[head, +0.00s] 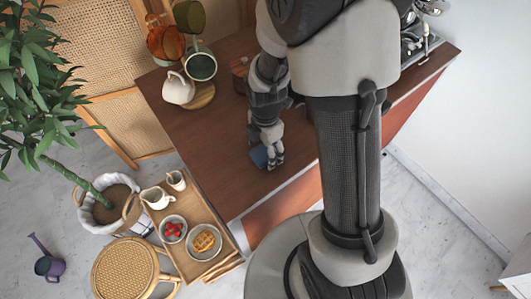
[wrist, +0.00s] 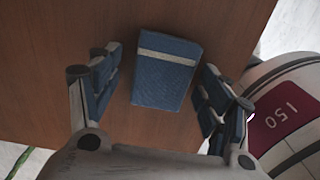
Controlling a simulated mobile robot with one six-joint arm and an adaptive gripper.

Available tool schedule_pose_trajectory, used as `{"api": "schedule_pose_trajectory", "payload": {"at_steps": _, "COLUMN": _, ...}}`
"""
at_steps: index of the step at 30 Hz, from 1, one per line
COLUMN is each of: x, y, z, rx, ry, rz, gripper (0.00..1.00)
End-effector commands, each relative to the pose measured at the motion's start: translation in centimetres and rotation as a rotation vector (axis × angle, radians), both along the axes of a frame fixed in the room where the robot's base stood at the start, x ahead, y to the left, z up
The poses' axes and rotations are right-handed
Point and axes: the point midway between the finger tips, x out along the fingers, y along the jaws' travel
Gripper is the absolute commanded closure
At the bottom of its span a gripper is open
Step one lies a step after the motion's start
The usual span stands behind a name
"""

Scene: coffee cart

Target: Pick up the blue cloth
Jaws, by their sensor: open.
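The blue cloth (wrist: 166,72) is a folded rectangle with a pale stripe near its far end. It lies flat on the brown wooden counter (wrist: 50,60) in the wrist view. My gripper (wrist: 162,88) is open, with one finger to the left of the cloth and one to the right. There is a gap on both sides, and I cannot tell its height above the counter. In the head view the cloth (head: 259,157) shows only in part, beside my gripper (head: 268,163), near the counter's front edge.
A wooden tray (head: 193,268) with bowls of berries and a waffle is below the counter. A coffee machine (head: 424,38) is at the right. The counter left of my gripper is clear.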

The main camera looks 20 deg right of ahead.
Motion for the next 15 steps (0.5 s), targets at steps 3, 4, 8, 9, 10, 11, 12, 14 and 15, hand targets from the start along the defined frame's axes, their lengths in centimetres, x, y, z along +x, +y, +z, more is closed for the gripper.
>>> {"api": "schedule_pose_trajectory", "payload": {"at_steps": 3, "x": 0.02, "y": 0.0, "z": 0.14, "rx": 0.0, "ry": -0.001, "rz": 0.0, "gripper": 0.28}}
{"api": "schedule_pose_trajectory", "payload": {"at_steps": 4, "x": 0.02, "y": -0.01, "z": 0.14, "rx": 0.0, "ry": -0.001, "rz": 0.0, "gripper": 0.3}}
{"api": "schedule_pose_trajectory", "payload": {"at_steps": 8, "x": 0.02, "y": -0.01, "z": 0.15, "rx": 0.0, "ry": -0.001, "rz": 0.0, "gripper": 0.38}}
{"api": "schedule_pose_trajectory", "payload": {"at_steps": 9, "x": 0.02, "y": -0.01, "z": 0.15, "rx": 0.0, "ry": 0.0, "rz": 0.0, "gripper": 0.41}}
{"api": "schedule_pose_trajectory", "payload": {"at_steps": 10, "x": 0.02, "y": -0.01, "z": 0.15, "rx": 0.0, "ry": 0.0, "rz": 0.0, "gripper": 0.43}}
{"api": "schedule_pose_trajectory", "payload": {"at_steps": 11, "x": 0.02, "y": -0.02, "z": 0.15, "rx": 0.0, "ry": 0.0, "rz": 0.0, "gripper": 0.45}}
{"api": "schedule_pose_trajectory", "payload": {"at_steps": 12, "x": 0.02, "y": -0.02, "z": 0.15, "rx": 0.0, "ry": 0.0, "rz": 0.0, "gripper": 0.48}}
{"api": "schedule_pose_trajectory", "payload": {"at_steps": 14, "x": 0.02, "y": -0.02, "z": 0.15, "rx": 0.0, "ry": 0.0, "rz": 0.0, "gripper": 0.52}}
{"api": "schedule_pose_trajectory", "payload": {"at_steps": 15, "x": 0.02, "y": -0.02, "z": 0.15, "rx": 0.0, "ry": 0.0, "rz": 0.0, "gripper": 0.54}}
